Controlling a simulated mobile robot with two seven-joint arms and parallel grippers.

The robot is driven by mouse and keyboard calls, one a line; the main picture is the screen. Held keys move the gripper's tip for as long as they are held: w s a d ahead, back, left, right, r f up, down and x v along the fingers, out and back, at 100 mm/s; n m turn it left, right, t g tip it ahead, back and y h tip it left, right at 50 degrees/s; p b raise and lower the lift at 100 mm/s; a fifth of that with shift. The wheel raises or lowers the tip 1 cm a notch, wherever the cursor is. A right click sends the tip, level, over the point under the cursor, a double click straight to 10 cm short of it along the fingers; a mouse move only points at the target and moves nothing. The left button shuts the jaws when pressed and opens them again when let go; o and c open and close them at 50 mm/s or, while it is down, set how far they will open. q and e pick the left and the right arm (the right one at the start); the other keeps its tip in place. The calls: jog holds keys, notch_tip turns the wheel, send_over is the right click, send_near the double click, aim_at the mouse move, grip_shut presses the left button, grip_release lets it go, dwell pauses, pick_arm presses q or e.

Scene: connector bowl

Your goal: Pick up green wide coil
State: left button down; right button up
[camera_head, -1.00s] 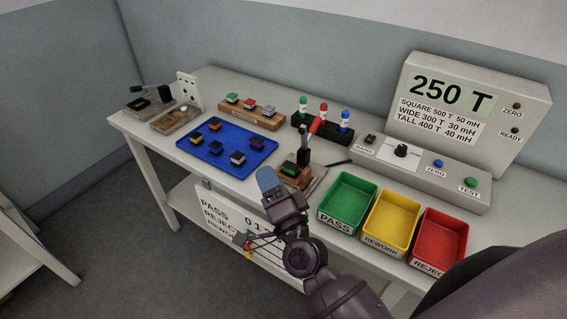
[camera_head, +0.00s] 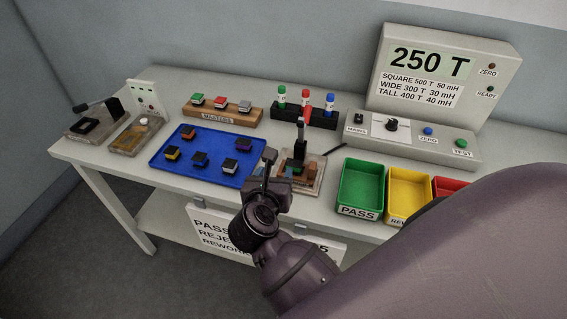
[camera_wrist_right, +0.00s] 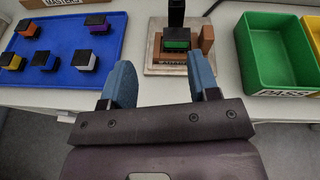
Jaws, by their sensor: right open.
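Another green-bodied coil (camera_head: 198,99) stands on the masters rack. My left gripper is not in view.
A blue tray (camera_head: 219,176) with several coils lies left of the fixture. Green PASS (camera_head: 361,185), yellow (camera_head: 407,190) and red (camera_head: 449,187) bins stand to its right. A marker rack (camera_head: 303,116) and the meter box (camera_head: 440,75) are behind.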

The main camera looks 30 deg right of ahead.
aim_at(294, 167)
jog(key=d+f+m, duration=0.1)
jog(key=d, duration=0.1)
jog(key=w+d+f+m+g, duration=0.1)
jog(key=d+f, duration=0.1)
jog(key=shift+w+d+f, duration=0.1)
jog(key=shift+w, duration=0.05)
jog(key=shift+w+d+f, duration=0.3)
jog(key=shift+w+d, duration=0.1)
jog(key=shift+g, duration=0.3)
jog(key=shift+f+p+x, duration=0.15)
jog(key=shift+p+x, duration=0.05)
jog(key=shift+x, duration=0.95)
jog(key=shift+f+p+x, duration=0.15)
jog(key=shift+x, duration=1.05)
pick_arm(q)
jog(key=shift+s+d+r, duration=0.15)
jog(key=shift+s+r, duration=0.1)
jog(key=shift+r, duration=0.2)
pick_arm(e)
jog(key=shift+s, duration=0.1)
jog(key=c, duration=0.6)
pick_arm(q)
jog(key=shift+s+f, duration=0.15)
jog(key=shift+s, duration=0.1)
pick_arm(e)
jog(key=shift+c, duration=0.2)
